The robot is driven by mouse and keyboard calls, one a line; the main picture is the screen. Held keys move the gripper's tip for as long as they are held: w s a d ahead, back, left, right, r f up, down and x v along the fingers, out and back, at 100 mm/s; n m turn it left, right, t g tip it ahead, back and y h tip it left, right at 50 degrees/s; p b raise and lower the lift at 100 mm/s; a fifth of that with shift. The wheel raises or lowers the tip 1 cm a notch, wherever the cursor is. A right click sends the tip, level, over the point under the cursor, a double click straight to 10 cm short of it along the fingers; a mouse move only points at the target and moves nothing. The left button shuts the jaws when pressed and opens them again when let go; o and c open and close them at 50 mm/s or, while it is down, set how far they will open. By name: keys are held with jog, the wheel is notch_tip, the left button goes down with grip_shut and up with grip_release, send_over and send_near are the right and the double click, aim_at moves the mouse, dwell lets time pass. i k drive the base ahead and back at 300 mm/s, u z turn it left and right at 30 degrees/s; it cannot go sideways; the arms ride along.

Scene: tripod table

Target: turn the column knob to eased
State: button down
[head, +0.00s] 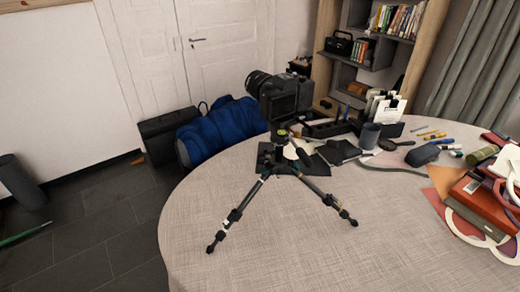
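A small black tripod (247,201) stands on the round table (310,250) with its legs spread. Two of its legs point toward me, one to the left and one to the right. A black camera (285,97) shows at the top of the tripod, its lens to the left. A small yellow-green round spot (282,132) shows near the tripod's centre. The column knob is too small to tell apart from the other dark parts there, and its setting cannot be read. My gripper is not in view.
Behind the tripod are a black tray (325,128), a grey cup (370,135) and a white card holder (385,106). Pens (428,134), a dark pouch (422,155) and red books (475,197) lie on the right. The table's front is clear.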

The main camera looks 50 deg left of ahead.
aim_at(261, 160)
jog(key=u, duration=0.1)
jog(key=k, duration=1.6)
jog(key=u, duration=1.4)
jog(key=i, duration=1)
jog(key=z, duration=0.05)
jog(key=k, duration=0.55)
jog(key=u, duration=0.3)
jog(key=i, duration=0.35)
jog(key=u, duration=0.4)
